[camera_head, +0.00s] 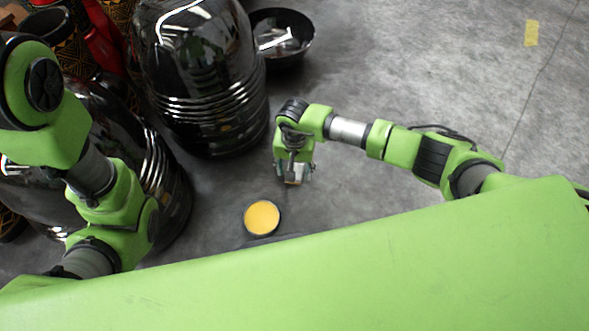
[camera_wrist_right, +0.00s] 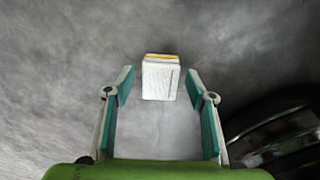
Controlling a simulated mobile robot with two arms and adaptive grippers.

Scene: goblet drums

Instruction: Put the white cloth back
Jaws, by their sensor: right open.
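A small white boxy piece with a yellow-orange far edge, seemingly the folded white cloth (camera_wrist_right: 161,80), lies between and just beyond the fingertips of my right gripper (camera_wrist_right: 159,88) in the right wrist view. A gap shows on each side of it, so the fingers do not touch it. In the head view my right gripper (camera_head: 294,176) points down over the grey floor, mostly hiding the cloth. The gripper is open and empty. My left arm is at the left of the head view, but its gripper does not show.
A round dark container with a yellow top (camera_head: 262,218) stands in front of the right gripper. Large glossy black drums (camera_head: 205,85) stand at the left, and a black bowl (camera_head: 283,50) sits behind. A yellow patch (camera_head: 531,33) marks the floor. The floor at the right is clear.

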